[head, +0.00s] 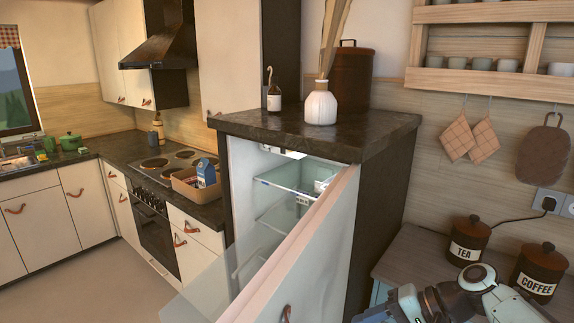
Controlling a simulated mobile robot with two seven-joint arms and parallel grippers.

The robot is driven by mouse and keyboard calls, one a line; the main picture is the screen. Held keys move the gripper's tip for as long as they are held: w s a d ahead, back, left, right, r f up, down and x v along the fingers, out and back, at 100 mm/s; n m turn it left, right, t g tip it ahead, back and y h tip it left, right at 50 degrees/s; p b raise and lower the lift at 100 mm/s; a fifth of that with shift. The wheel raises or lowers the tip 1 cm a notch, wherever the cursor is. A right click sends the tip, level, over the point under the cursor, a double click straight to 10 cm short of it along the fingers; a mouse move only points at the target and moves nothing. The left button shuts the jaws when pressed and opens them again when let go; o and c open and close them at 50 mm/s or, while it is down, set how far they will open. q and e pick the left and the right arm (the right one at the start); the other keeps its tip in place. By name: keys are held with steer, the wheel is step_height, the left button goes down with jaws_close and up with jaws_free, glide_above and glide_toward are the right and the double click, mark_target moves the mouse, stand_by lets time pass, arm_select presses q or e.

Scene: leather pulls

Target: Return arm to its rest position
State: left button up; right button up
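Part of my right arm (455,302) shows at the bottom right, in front of the grey counter. Its pale links and dark joint are cut off by the lower edge, and no gripper fingers can be made out. My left arm and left gripper are out of view. The fridge door (300,255) stands open toward me, to the left of the visible arm, with clear picture space between its upper part and the arm. Glass shelves (290,205) show inside the fridge. The lower end of the door is cut off.
A tea canister (468,240) and a coffee canister (538,272) stand on the grey counter (415,255) close behind my arm. A white vase (320,105), a bottle (274,98) and a brown canister (352,77) stand on the fridge top. Floor (95,285) is clear at left.

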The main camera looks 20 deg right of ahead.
steer(key=w+a+f+g+h+p, duration=0.1)
steer(key=w+f+h, duration=0.1)
steer(key=f, duration=0.8)
steer(key=w+a+f+g+h, duration=0.1)
steer(key=a+f+g+h, duration=0.1)
steer(key=f, duration=0.8)
steer(key=s+a+f+n+g+h+p, duration=0.1)
steer(key=s+f, duration=0.2)
steer(key=f, duration=0.6)
steer(key=s+a+f+n+g+h, duration=0.1)
steer(key=s+f, duration=0.3)
steer(key=f, duration=0.5)
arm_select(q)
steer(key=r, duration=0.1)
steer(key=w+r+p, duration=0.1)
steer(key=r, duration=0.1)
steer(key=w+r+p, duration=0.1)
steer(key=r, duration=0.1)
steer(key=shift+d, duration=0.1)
arm_select(e)
steer(key=s+a+f+n, duration=0.1)
steer(key=s+a+f, duration=0.4)
steer(key=s, duration=0.3)
steer(key=s+a+f+n+g, duration=0.1)
steer(key=s+a+f+n, duration=0.1)
steer(key=s+a+f, duration=0.3)
steer(key=s+a, duration=0.1)
steer(key=s, duration=0.3)
steer(key=shift+a+f+y, duration=0.3)
steer(key=shift+f, duration=0.1)
